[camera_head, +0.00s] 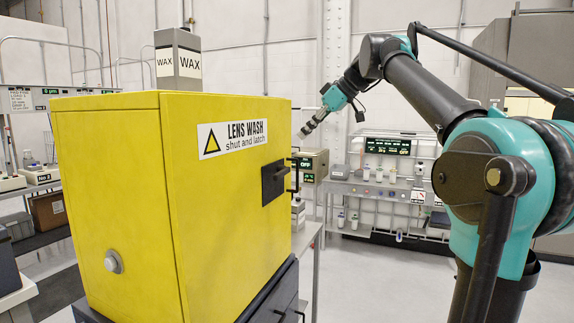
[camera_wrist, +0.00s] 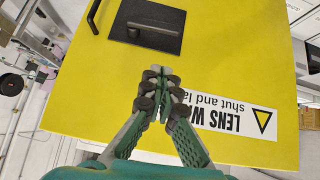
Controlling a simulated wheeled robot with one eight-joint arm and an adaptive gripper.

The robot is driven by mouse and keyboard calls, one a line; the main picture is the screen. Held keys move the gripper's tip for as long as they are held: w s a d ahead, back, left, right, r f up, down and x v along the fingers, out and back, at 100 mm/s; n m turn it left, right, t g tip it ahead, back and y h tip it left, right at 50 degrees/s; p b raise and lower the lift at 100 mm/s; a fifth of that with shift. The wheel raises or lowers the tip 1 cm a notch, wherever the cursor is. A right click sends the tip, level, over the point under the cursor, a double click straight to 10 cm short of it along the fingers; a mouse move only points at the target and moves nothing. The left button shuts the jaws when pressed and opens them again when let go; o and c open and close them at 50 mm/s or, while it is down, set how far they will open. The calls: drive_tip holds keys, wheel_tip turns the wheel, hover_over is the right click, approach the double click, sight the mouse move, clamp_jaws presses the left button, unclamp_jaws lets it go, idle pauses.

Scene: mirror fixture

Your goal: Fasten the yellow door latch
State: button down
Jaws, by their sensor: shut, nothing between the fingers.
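The yellow LENS WASH cabinet (camera_head: 225,215) stands at the left in the head view, its labelled door face (camera_wrist: 215,60) filling much of the wrist view. The door looks shut, but I cannot tell if it is fully flush. The black latch plate (camera_head: 273,182) sits near the face's right edge; it also shows in the wrist view (camera_wrist: 160,20), upside down, with a small dark lever. My gripper (camera_head: 304,133) is shut and empty, up near the cabinet's right edge. In the wrist view its fingertips (camera_wrist: 160,75) point toward the plate, apart from it.
A dark handle bar (camera_head: 295,176) stands out beside the latch plate. A grey WAX container (camera_head: 178,60) is on the cabinet top. A bench with small bottles (camera_head: 385,185) stands behind at the right. The floor (camera_head: 370,285) between cabinet and my arm is clear.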

drive_tip(key=shift+a+r, duration=0.1)
drive_tip(key=shift+r, duration=0.35)
drive_tip(key=shift+a+f, duration=0.1)
hover_over(278, 173)
drive_tip(key=d, duration=0.2)
wheel_tip(278, 173, down, 7)
drive_tip(key=f, duration=0.4)
drive_tip(key=shift+w+a, duration=0.1)
drive_tip(key=shift+w, duration=0.1)
